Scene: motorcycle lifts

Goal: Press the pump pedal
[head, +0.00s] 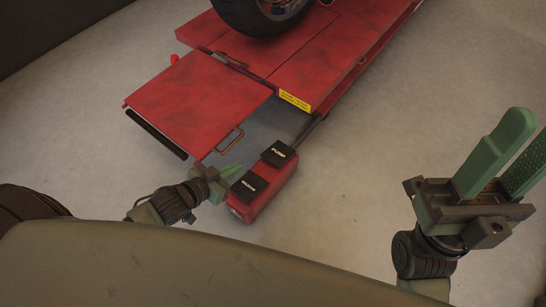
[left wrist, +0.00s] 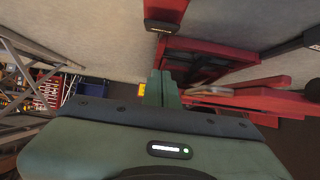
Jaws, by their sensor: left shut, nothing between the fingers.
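The red pump unit (head: 262,204) sits on the floor beside the lift's front end. It carries two black pedals. The far pedal (head: 279,153) has a white label that seems to read PUMP. The near pedal (head: 249,187) has a label too small to read. My left gripper (head: 229,172) is shut and empty, just left of the near pedal; I cannot tell whether it touches. Its green fingers also show together in the left wrist view (left wrist: 162,88), where a red unit with a black pedal (left wrist: 161,25) is at the top. My right gripper (head: 513,155) is open and empty at the right, away from the unit.
The red motorcycle lift (head: 320,50) stands behind, with a wheel (head: 262,15) on it. Its red front plate (head: 195,100) and a bent handle (head: 229,141) are near my left gripper. The grey floor (head: 400,120) is clear to the right.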

